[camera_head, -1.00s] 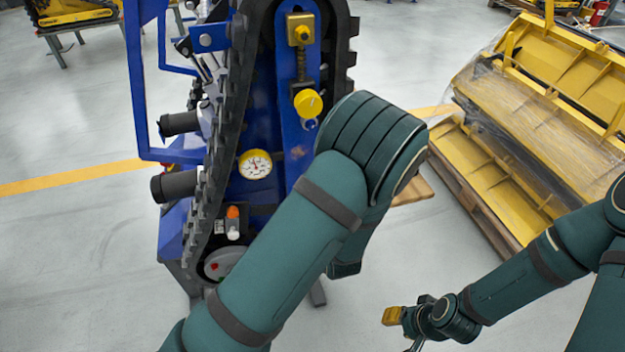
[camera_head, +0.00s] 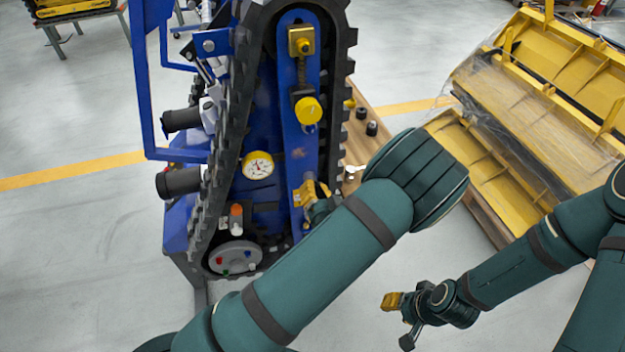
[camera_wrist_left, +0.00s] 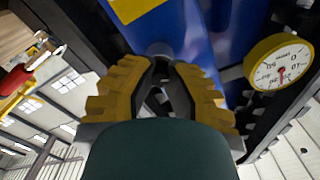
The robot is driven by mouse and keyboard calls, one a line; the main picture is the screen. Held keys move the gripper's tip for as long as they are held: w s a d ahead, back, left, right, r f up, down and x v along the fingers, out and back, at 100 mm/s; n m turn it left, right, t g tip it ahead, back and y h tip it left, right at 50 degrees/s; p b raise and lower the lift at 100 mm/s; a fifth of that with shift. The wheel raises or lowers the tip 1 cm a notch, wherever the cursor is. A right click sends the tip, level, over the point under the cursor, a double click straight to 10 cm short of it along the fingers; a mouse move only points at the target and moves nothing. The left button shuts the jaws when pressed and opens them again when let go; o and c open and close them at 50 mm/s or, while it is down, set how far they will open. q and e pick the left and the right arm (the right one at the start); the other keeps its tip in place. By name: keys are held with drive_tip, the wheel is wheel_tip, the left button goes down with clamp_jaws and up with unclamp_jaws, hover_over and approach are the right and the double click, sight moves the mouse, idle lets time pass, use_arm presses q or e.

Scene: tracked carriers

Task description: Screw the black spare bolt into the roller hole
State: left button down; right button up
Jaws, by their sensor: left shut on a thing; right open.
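My left gripper (camera_head: 311,192), with yellow fingers, is at the front face of the blue beam (camera_head: 297,150) inside the black track. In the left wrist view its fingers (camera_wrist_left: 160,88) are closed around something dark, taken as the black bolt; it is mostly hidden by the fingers. A grey round part (camera_wrist_left: 160,49), perhaps the roller, shows just beyond the fingertips against the blue beam. Whether the bolt touches it or sits in a hole, I cannot tell. My right gripper (camera_head: 391,301) is open and empty, low over the floor, well away from the carrier.
A pressure gauge (camera_head: 258,165) and a grey disc (camera_head: 236,258) with coloured dots sit left of the beam. A yellow knob (camera_head: 308,110) is above my left gripper. A wooden table (camera_head: 362,150) with small black parts (camera_head: 371,128) stands behind. Yellow pieces (camera_head: 540,90) are stacked at right.

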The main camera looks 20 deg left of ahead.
idle(0.3)
use_arm(q)
drive_tip(key=m+p, duration=0.3)
drive_tip(key=m, duration=0.7)
drive_tip(key=shift+f, duration=0.1)
drive_tip(key=c, duration=1.1)
unclamp_jaws()
drive_tip(key=shift+o, duration=0.2)
